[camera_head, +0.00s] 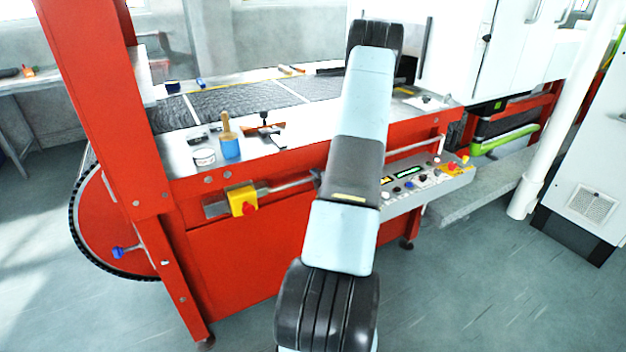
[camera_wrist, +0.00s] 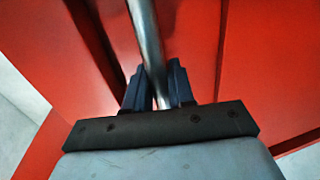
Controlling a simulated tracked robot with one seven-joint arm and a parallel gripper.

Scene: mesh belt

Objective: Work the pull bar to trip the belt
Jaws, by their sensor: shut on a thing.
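The pull bar (camera_wrist: 147,40) is a round metal rod along the front of the red machine. In the head view its left stretch (camera_head: 293,184) runs from a bracket with a yellow and red switch box (camera_head: 243,201), and its right stretch (camera_head: 412,146) shows beyond my arm. In the wrist view my gripper (camera_wrist: 159,90) has its two dark fingers on either side of the bar, shut on it.
A control panel (camera_head: 428,184) with buttons juts out below the bar, right of my arm. A white post (camera_head: 553,115) rises at right.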

